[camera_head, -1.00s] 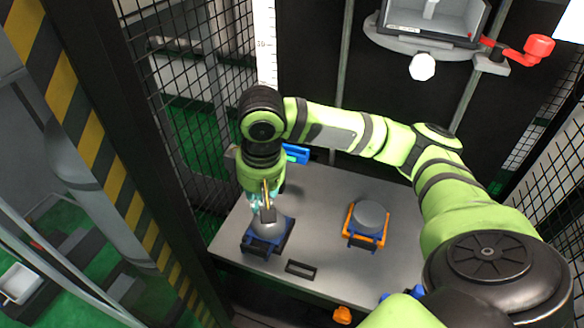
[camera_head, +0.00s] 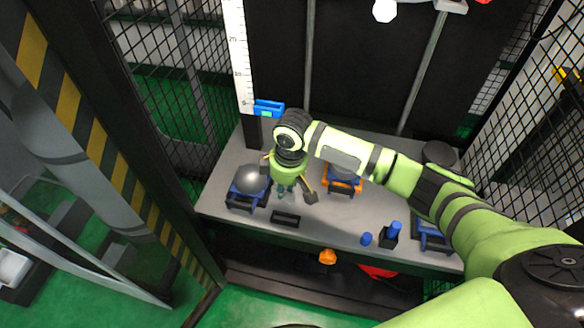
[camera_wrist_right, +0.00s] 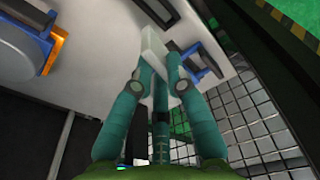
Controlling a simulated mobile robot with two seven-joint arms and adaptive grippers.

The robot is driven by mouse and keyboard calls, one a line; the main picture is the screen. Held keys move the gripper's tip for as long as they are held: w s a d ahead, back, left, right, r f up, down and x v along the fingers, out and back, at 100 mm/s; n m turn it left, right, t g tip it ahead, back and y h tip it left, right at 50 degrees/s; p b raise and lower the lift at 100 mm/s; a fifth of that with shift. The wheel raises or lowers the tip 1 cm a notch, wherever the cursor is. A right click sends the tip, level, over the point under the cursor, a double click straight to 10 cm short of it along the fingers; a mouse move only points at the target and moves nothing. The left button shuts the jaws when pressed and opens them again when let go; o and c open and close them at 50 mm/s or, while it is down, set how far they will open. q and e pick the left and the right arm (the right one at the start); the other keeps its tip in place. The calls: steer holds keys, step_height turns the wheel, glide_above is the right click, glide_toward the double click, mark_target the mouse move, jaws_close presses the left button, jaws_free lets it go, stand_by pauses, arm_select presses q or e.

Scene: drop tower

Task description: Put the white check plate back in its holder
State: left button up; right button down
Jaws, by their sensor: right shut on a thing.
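My right gripper (camera_head: 284,192) is over the grey table, between the ball cradle and the orange-trimmed stand. In the right wrist view its teal fingers (camera_wrist_right: 155,82) are shut on the white check plate (camera_wrist_right: 153,44), which sticks out past the fingertips. I cannot make out the plate clearly in the head view. A low black slotted frame (camera_head: 285,219), which looks like the holder, lies near the table's front edge, just in front of the gripper. It also shows in the wrist view (camera_wrist_right: 158,12), beyond the plate and apart from it. My left gripper is not in view.
A grey ball (camera_head: 250,179) sits in a blue cradle (camera_head: 240,203) left of the gripper. A blue and orange stand (camera_head: 343,187) is to the right, partly behind my arm. Small blue and black items (camera_head: 390,234) stand at the front right. Mesh walls the left side.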

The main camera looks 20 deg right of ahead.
mark_target(286, 200)
steer(key=f, duration=0.1)
steer(key=f+n, duration=0.1)
steer(key=f, duration=0.1)
steer(key=f+n, duration=0.1)
steer(key=shift+s+d+f, duration=0.1)
steer(key=shift+s+f, duration=0.15)
steer(key=shift+f, duration=0.5)
steer(key=shift+f+b, duration=0.25)
steer(key=shift+b, duration=0.1)
steer(key=shift+f+b, duration=0.65)
steer(key=shift+b, duration=0.15)
steer(key=shift+f, duration=0.25)
steer(key=shift+s+d+f+b, duration=0.1)
steer(key=shift+f+b, duration=0.15)
steer(key=shift+b, duration=0.3)
steer(key=shift+f+b, duration=0.3)
steer(key=shift+f, duration=0.75)
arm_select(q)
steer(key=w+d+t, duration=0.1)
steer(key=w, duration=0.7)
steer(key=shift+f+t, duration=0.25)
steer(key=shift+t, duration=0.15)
arm_select(e)
steer(key=shift+f, duration=0.1)
